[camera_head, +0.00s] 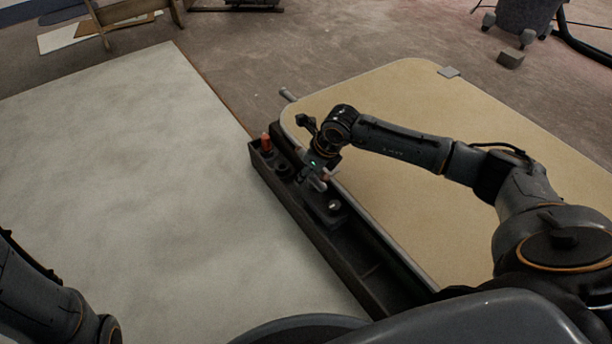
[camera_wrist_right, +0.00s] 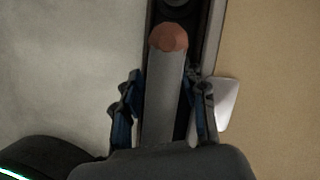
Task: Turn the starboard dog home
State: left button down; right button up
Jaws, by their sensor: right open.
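A grey lever with a rounded red-brown tip (camera_wrist_right: 168,60) lies between the two fingers of my right gripper (camera_wrist_right: 163,112) in the right wrist view. The fingers are open, one on each side of the lever, with a visible gap on the left. Contact on the right is unclear. The lever's lower end is hidden behind the gripper body. In the head view my right gripper (camera_head: 318,182) is low over the dark rail, hiding most of the lever. I cannot tell which dog this is. My left arm shows at the lower left; its gripper is out of frame.
The dark open-topped rail (camera_head: 352,262) runs between a pale grey panel (camera_head: 130,190) and a beige round-cornered panel (camera_head: 440,120). A red-topped piece (camera_head: 266,142) stands at the rail's far end.

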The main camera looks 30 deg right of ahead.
grip_shut()
dwell(0.4)
